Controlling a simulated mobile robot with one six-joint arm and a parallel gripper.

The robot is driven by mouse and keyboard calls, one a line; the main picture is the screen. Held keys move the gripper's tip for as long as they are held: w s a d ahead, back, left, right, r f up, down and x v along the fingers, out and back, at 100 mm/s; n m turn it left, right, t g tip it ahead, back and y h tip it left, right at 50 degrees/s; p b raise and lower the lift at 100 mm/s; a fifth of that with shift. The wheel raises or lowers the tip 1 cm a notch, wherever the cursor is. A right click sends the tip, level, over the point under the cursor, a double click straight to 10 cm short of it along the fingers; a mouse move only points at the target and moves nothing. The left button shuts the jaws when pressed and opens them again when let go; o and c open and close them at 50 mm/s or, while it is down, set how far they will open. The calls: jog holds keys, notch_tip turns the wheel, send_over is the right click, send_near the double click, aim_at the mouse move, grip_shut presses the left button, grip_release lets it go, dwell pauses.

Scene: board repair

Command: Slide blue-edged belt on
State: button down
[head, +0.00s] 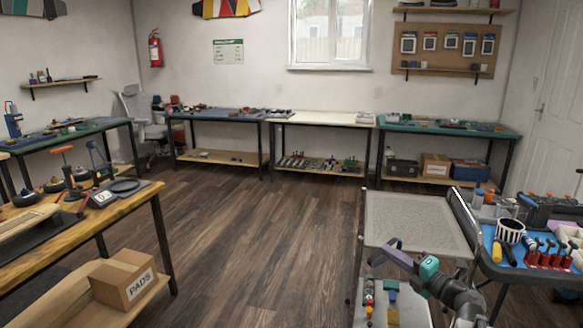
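My gripper (391,246) is at the lower right in the head view, at the end of my dark arm. It is in front of the near edge of the grey mesh-topped cart (412,218). Its fingers are small and partly turned away, so I cannot tell whether they are open or shut, or whether they hold anything. I cannot make out a blue-edged belt anywhere.
The wooden bench (140,205) at left holds a board and tools; a PADS box (125,280) is below. The blue-topped table (500,272) at right holds a black-and-white striped cup (510,231) and red-handled tools. The central wooden floor (255,235) is clear.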

jog(key=s+a+f+n+g+y, duration=0.1)
jog(key=s+a+n+g+y, duration=0.45)
jog(key=a, duration=0.75)
jog(key=shift+m+t+h, duration=0.25)
jog(key=shift+m+t, duration=0.2)
jog(key=r+p, duration=0.1)
jog(key=p, duration=0.3)
jog(key=r+p, duration=0.2)
jog(key=p, duration=0.2)
jog(key=r+p, duration=0.1)
jog(key=p, duration=0.3)
jog(key=shift+s+r, duration=0.25)
jog(key=shift+s, duration=0.15)
